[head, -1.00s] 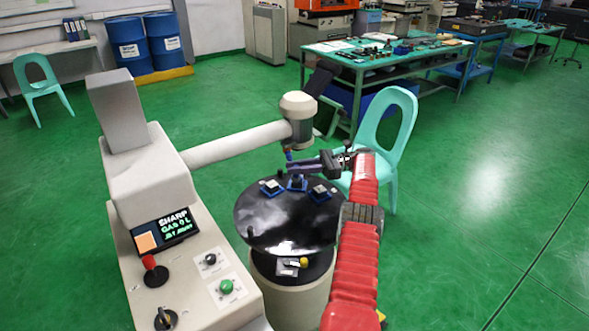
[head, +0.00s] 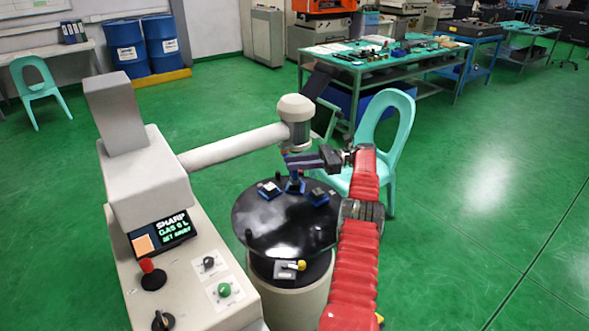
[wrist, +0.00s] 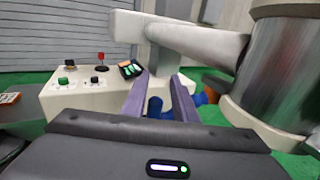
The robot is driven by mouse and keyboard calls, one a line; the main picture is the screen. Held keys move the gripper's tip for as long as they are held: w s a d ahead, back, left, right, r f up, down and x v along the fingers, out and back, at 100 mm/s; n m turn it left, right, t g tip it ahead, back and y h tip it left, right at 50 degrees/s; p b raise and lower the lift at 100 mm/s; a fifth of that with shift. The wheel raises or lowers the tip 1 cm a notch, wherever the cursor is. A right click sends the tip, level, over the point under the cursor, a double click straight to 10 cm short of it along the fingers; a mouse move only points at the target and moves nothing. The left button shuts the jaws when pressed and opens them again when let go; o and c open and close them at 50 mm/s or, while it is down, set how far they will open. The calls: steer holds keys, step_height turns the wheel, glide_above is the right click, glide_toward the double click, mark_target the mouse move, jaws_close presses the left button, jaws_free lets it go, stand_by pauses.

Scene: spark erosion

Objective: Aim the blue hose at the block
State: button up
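My gripper (head: 290,162) reaches in from the right, under the machine's round head and just above the black round table (head: 270,230). In the wrist view its two purple fingers (wrist: 158,88) stand apart, with a blue part (wrist: 155,107) showing in the gap. I cannot tell whether that part is the hose or a blue holder. Which is the block is unclear.
The control console (head: 180,255) with screen and buttons stands left. The machine's horizontal arm (head: 232,148) and head (head: 297,118) are close to my gripper. A turquoise chair (head: 398,115) stands behind my arm. Open green floor lies at right.

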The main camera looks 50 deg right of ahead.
steer(key=r, duration=0.7)
steer(key=shift+w, duration=0.2)
steer(key=shift+c, duration=0.2)
